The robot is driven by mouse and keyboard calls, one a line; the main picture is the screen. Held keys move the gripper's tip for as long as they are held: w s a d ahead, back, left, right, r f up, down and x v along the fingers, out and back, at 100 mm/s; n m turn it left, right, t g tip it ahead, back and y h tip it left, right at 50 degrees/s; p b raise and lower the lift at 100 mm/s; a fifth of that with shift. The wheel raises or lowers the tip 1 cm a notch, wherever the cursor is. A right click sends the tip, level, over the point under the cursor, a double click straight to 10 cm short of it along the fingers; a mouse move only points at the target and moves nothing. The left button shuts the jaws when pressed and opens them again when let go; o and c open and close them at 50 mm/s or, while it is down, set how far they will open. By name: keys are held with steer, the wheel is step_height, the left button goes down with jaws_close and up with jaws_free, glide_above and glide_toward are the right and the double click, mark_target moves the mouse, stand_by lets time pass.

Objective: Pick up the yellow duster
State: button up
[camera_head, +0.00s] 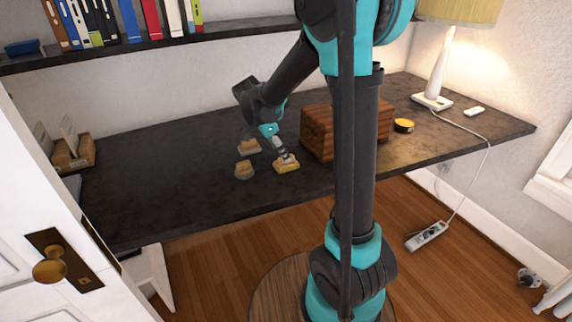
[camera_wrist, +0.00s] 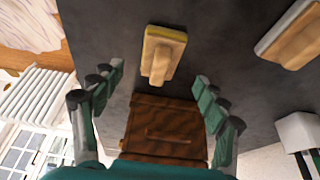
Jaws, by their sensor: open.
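The yellow duster (camera_head: 287,167) lies on the dark desk near its front edge, left of a wooden box. It has a yellow pad with a tan wooden handle on top. In the wrist view the yellow duster (camera_wrist: 162,55) shows ahead of my fingertips, between their lines. My gripper (camera_head: 283,155) is just above the duster in the head view and partly hides its back. In the wrist view my gripper (camera_wrist: 158,85) has its fingers spread wide, with nothing between the tips. I cannot tell whether it touches the duster.
Two similar greyish dusters (camera_head: 244,170) (camera_head: 249,146) lie to the left. The brown wooden box (camera_head: 318,132) stands close on the right, partly behind my arm. A round yellow-topped tin (camera_head: 403,125) and a lamp (camera_head: 437,75) are farther right.

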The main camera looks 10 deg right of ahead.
steer(key=shift+d+x, duration=0.2)
steer(key=shift+x, duration=2.6)
steer(key=shift+r, duration=0.1)
steer(key=c, duration=1.3)
steer(key=shift+o, duration=0.2)
steer(key=shift+r, duration=0.1)
step_height(320, 180, up, 20)
